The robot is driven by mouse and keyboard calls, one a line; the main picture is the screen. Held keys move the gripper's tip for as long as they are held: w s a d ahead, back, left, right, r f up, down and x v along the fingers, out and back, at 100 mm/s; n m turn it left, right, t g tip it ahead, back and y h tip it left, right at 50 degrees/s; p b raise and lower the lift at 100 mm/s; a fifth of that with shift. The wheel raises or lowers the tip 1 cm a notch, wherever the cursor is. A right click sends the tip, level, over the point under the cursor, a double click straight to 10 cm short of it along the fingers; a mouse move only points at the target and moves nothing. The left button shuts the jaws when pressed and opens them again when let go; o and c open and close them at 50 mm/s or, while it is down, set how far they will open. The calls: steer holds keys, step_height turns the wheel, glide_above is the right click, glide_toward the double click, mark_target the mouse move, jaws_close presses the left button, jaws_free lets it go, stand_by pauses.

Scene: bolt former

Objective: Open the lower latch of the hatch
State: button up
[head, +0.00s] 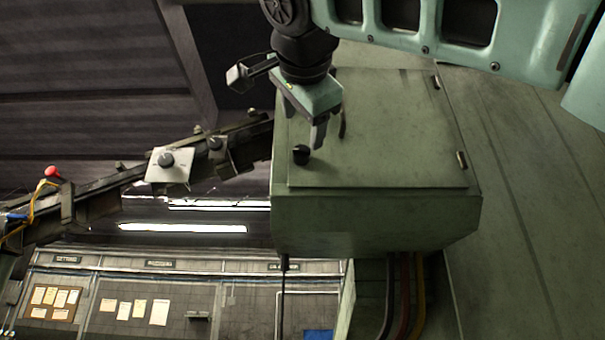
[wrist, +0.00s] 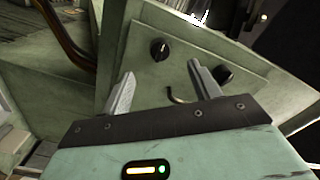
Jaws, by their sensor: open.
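The hatch (head: 385,150) is a flat green door on the front of a green box, and it looks shut. The lower latch (head: 300,155) is a small black knob near the door's left edge. It also shows in the wrist view (wrist: 159,49), beyond the gap between my fingers. A second black knob, the upper latch (wrist: 224,74), is beside my right finger there; my gripper hides it in the head view. A curved handle (wrist: 178,97) lies between the knobs. My gripper (head: 303,130) is open and empty, in front of the door just above the lower latch.
Hinges (head: 461,159) line the door's right edge. A rail with a small grey knob box (head: 168,165) and a red button (head: 52,172) runs to the left of the box. Cables (head: 405,295) hang below the box. The space below left is open.

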mark_target(302, 149)
steer(key=w+p, duration=0.1)
steer(key=w, duration=0.1)
steer(key=w+p, duration=0.2)
steer(key=w, duration=0.1)
steer(key=w+p, duration=0.1)
steer(key=w, duration=0.1)
steer(key=shift+w+d+r, duration=0.15)
steer(key=shift+w+r, duration=0.15)
steer(key=shift+w, duration=0.1)
steer(key=shift+w+n+p, duration=0.3)
steer(key=shift+n+p, duration=0.1)
steer(key=shift+p, duration=0.4)
steer(key=shift+s+r+n+p, duration=0.1)
steer(key=shift+s+n+p, duration=0.1)
steer(key=shift+n+p, duration=0.85)
steer(key=n+p, duration=0.2)
steer(key=p, duration=0.1)
steer(key=shift+w+f+n, duration=0.1)
steer(key=shift+f+n, duration=0.35)
steer(key=shift+n, duration=0.2)
steer(key=n, duration=0.4)
steer(key=shift+n, duration=0.4)
